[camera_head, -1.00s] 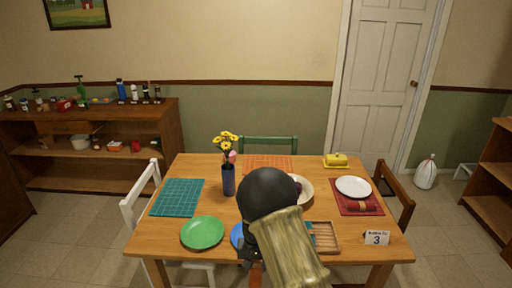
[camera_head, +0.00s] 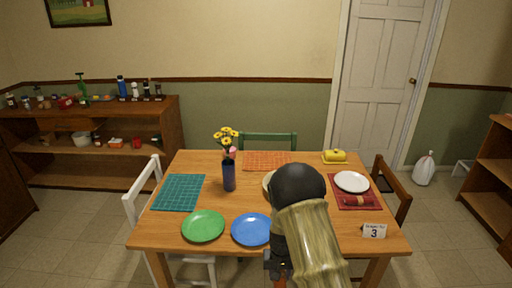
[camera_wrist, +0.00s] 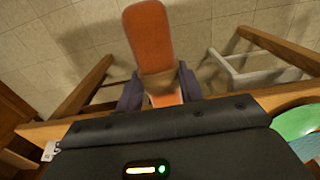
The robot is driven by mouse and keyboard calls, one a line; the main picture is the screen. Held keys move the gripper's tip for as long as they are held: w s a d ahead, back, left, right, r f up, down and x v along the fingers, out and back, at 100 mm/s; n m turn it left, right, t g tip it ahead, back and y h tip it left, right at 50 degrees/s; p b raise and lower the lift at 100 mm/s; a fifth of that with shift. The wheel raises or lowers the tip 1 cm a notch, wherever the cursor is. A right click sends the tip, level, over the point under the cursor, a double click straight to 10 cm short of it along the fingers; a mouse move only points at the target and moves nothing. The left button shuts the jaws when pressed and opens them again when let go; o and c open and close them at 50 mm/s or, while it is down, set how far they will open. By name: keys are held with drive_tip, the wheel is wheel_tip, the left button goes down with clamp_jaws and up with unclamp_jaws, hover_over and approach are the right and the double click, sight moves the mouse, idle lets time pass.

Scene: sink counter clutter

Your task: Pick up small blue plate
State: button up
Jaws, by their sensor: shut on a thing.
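The blue plate (camera_head: 252,229) lies flat on the wooden table, near its front edge, just right of the green plate (camera_head: 204,226). My gripper (camera_head: 277,262) is at the front edge of the table, to the right of and below the blue plate in the head view, apart from it as far as I can see. In the wrist view my gripper (camera_wrist: 160,88) is shut on an orange, rounded, handle-like object (camera_wrist: 149,38) that sticks out over the floor. What this object is, I cannot tell. The green plate also shows at the right of the wrist view (camera_wrist: 295,122).
A dark blue vase (camera_head: 229,177) with yellow flowers stands behind the plates. A cream bowl (camera_head: 268,181) is partly hidden by my arm. A white plate (camera_head: 351,181), a number card (camera_head: 374,231) and a yellow butter dish (camera_head: 334,156) are farther right. A white chair (camera_head: 138,193) stands left.

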drive_tip(key=s+d+f, duration=0.3)
drive_tip(key=d+f, duration=0.1)
drive_tip(key=d, duration=0.3)
drive_tip(key=shift+s+d, duration=0.2)
drive_tip(key=shift+s, duration=0.05)
drive_tip(key=shift+w, duration=0.1)
drive_tip(key=shift+a, duration=0.1)
